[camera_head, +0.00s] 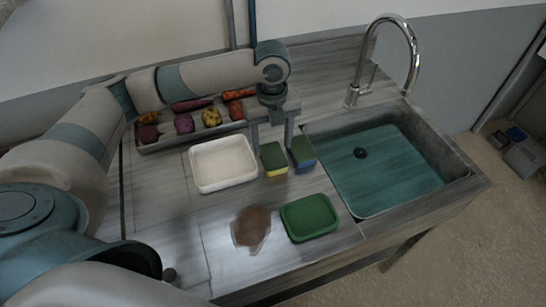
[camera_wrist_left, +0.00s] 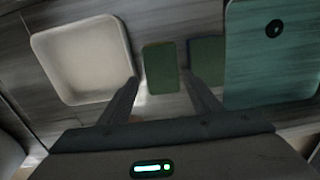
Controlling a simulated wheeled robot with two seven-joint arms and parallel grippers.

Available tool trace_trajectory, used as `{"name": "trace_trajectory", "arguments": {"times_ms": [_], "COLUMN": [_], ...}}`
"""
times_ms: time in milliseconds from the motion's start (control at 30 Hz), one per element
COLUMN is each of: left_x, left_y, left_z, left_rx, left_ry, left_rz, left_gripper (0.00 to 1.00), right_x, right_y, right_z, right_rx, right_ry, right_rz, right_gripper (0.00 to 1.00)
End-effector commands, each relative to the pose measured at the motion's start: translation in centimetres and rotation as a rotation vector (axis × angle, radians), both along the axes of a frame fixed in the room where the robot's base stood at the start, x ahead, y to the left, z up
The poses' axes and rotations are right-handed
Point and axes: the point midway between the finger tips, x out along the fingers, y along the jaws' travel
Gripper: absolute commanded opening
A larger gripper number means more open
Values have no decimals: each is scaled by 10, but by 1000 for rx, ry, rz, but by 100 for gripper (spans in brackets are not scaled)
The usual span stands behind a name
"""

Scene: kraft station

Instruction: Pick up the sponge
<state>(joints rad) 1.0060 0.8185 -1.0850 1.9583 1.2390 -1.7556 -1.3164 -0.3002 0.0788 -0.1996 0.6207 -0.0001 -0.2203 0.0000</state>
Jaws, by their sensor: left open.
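A sponge with a dark green top and yellow side (camera_head: 273,160) lies on the worktop, right of the white tray. A second sponge, green and blue (camera_head: 303,154), lies just right of it, near the sink. My left gripper (camera_head: 273,146) is open and points down above the sponges. In the left wrist view the green-yellow sponge (camera_wrist_left: 161,68) shows beyond the open fingers, between their tips. The green-blue sponge (camera_wrist_left: 206,62) shows there by the right finger, partly hidden by it. No sponge is held. My right gripper is not in view.
The white tray (camera_head: 223,163) stands left of the sponges. A green tray (camera_head: 309,218) and a brown stain (camera_head: 252,228) are in front. The sink (camera_head: 336,190) with a tall faucet (camera_head: 353,95) is at right. A tray of vegetables (camera_head: 160,143) is behind.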

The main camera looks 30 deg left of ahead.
Motion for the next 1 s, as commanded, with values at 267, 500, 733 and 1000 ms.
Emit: {"name": "trace_trajectory", "arguments": {"times_ms": [267, 500, 733, 1000], "left_x": [0, 3, 3, 3], "left_y": [0, -2, -1, -1], "left_z": [-3, -28, -50, -52], "left_rx": [-1, -1, 1, 1], "left_ry": [1, 4, 1, -1], "left_rz": [0, 0, -1, -1], "left_gripper": [58, 58, 58, 58], "right_x": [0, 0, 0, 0], "right_y": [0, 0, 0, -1], "right_z": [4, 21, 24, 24], "right_rx": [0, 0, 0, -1], "right_ry": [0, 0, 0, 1], "right_rz": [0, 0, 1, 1], "right_gripper": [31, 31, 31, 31]}}
